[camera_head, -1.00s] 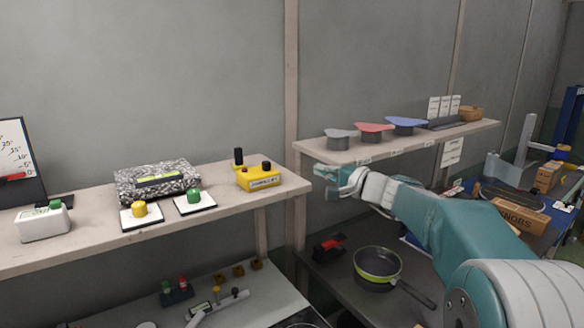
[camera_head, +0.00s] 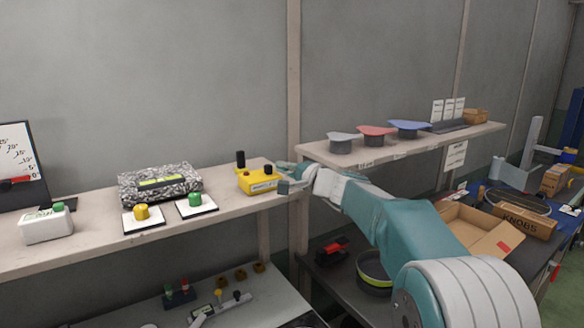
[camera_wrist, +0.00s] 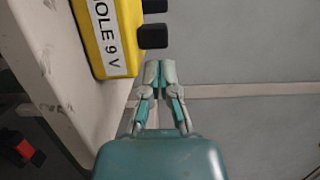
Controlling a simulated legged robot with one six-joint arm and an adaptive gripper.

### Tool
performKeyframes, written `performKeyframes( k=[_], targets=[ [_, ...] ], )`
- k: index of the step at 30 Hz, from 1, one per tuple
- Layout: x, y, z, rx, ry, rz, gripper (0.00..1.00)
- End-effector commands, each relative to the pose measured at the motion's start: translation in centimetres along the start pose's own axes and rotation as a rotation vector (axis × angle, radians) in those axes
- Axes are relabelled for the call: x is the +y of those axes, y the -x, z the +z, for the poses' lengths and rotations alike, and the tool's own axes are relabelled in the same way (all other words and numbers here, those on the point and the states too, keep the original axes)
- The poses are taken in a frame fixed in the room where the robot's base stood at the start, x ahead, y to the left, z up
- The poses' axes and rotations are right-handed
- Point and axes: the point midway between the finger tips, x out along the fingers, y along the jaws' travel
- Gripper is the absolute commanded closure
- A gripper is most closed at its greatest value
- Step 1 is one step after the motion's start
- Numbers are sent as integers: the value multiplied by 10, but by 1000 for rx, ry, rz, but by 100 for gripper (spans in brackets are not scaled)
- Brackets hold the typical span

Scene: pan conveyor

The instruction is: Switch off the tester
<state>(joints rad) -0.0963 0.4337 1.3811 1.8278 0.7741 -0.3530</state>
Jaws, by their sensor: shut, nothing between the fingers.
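The tester appears to be the yellow box (camera_head: 255,184) at the right end of the left shelf. It carries a taller black post (camera_head: 241,160) and a smaller black knob (camera_head: 268,169). My gripper (camera_head: 284,177) is shut and empty just right of the box. In the wrist view my gripper (camera_wrist: 159,74) points at the nearer black block with a small gap visible.
Left of the box are a green button (camera_head: 195,199), a yellow button (camera_head: 142,211), a speckled case (camera_head: 160,185) and a white box with a green button (camera_head: 46,225). The right shelf (camera_head: 420,141) holds grey, red and blue pieces. A pan (camera_head: 374,274) lies below my arm.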

Motion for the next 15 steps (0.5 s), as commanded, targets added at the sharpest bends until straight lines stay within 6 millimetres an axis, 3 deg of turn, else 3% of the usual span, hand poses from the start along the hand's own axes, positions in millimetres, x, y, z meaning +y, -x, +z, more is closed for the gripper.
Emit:
performKeyframes(
  k=[11,15],
  targets=[
    [0,0,3,-1,0,-1,100],
    [-1,-4,18,-3,-1,-1,100]
  ],
)
